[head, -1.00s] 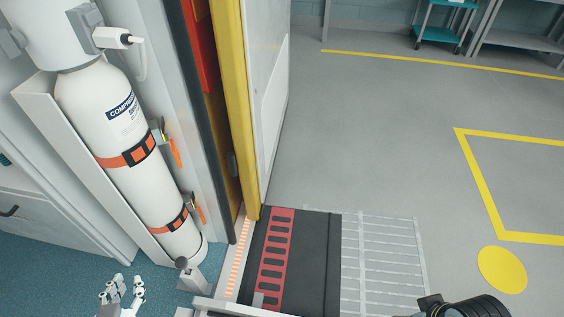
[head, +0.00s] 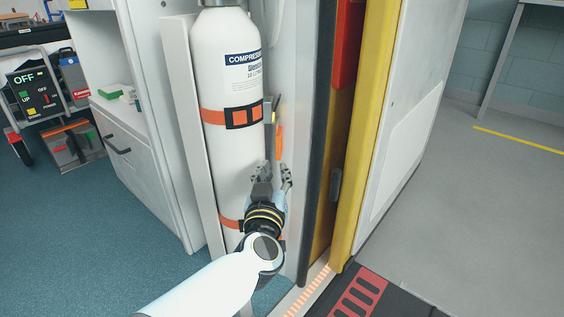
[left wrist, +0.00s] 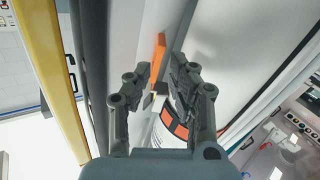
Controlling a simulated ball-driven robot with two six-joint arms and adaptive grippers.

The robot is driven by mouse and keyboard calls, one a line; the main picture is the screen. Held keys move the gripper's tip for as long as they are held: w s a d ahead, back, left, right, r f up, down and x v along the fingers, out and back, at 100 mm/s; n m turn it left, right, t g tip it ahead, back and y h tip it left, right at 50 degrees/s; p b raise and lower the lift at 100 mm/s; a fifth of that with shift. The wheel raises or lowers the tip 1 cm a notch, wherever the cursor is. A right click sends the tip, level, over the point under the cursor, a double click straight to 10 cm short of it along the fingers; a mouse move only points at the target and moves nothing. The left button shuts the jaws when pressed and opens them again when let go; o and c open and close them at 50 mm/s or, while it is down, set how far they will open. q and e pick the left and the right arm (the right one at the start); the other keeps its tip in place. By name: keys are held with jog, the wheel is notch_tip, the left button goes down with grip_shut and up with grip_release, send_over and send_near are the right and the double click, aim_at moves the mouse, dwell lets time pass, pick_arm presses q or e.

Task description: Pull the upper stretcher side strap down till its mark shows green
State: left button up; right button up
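A white compressed-gas cylinder (head: 228,165) stands upright, held by an upper orange strap (head: 230,117) and a lower orange strap (head: 231,221). The upper strap's orange tail (head: 278,141) hangs beside the cylinder on its right. A small yellow piece shows above the tail; I see no clear green on it. My left gripper (head: 274,172) points up just below the tail, open and apparently empty. In the left wrist view the tail (left wrist: 159,48) lies beyond the open fingers. My arm hides part of the lower strap. My right gripper is out of view.
A pale bracket wall stands left of the cylinder, beside a white cabinet (head: 150,160) with a drawer. A yellow door edge (head: 372,130) rises at the right. A red-marked ramp (head: 358,295) is at the bottom right.

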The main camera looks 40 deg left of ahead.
aim_at(278, 158)
pick_arm(q)
jog(key=b+x, duration=0.1)
jog(key=x, duration=0.3)
jog(key=shift+w+a+f, duration=0.15)
jog(key=shift+w+a, duration=0.05)
jog(key=shift+w, duration=0.05)
jog(key=shift+x, duration=0.75)
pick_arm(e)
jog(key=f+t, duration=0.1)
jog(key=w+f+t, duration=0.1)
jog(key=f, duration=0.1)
pick_arm(q)
jog(key=shift+c, duration=0.4)
grip_shut()
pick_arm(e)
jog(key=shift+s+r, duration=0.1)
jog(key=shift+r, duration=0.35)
